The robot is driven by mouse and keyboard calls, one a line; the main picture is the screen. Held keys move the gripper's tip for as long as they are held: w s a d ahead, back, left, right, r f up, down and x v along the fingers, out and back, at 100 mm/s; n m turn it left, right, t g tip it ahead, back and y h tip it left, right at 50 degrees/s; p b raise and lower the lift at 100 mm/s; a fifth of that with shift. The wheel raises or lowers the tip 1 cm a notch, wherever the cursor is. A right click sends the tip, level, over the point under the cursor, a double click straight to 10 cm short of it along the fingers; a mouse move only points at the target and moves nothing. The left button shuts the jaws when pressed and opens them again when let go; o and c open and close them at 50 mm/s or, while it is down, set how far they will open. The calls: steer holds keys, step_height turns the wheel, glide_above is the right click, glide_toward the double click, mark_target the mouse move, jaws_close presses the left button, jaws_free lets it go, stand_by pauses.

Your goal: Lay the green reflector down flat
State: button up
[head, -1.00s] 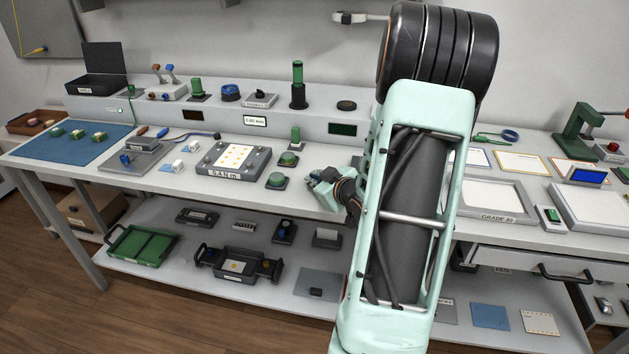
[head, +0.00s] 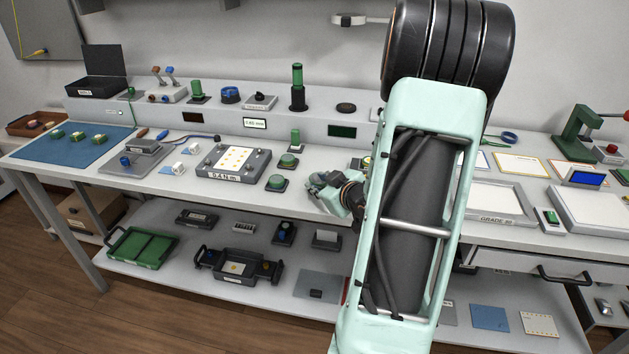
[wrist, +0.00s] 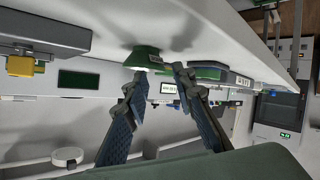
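A small green upright block (head: 295,137) stands on the bench near the back ledge. A green dome on a dark base (head: 288,160) sits in front of it, and another (head: 275,183) nearer the bench edge. I cannot tell for sure which is the reflector. My gripper (head: 322,181) is over the front of the bench, right of these pieces. In the wrist view, which is upside down, its two fingers (wrist: 158,74) are apart with nothing between them. A green tapered piece (wrist: 143,57) lies just beyond the fingertips, apart from them.
A grey tray with a label (head: 233,162) stands left of the green pieces. A yellow block (wrist: 20,66) in a grey fixture is at the left of the wrist view. The back ledge carries a green display (head: 342,130). My arm hides the bench at centre right.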

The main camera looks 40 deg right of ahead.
steer(key=p+v, duration=0.1)
steer(key=v, duration=0.8)
steer(key=shift+r, duration=0.1)
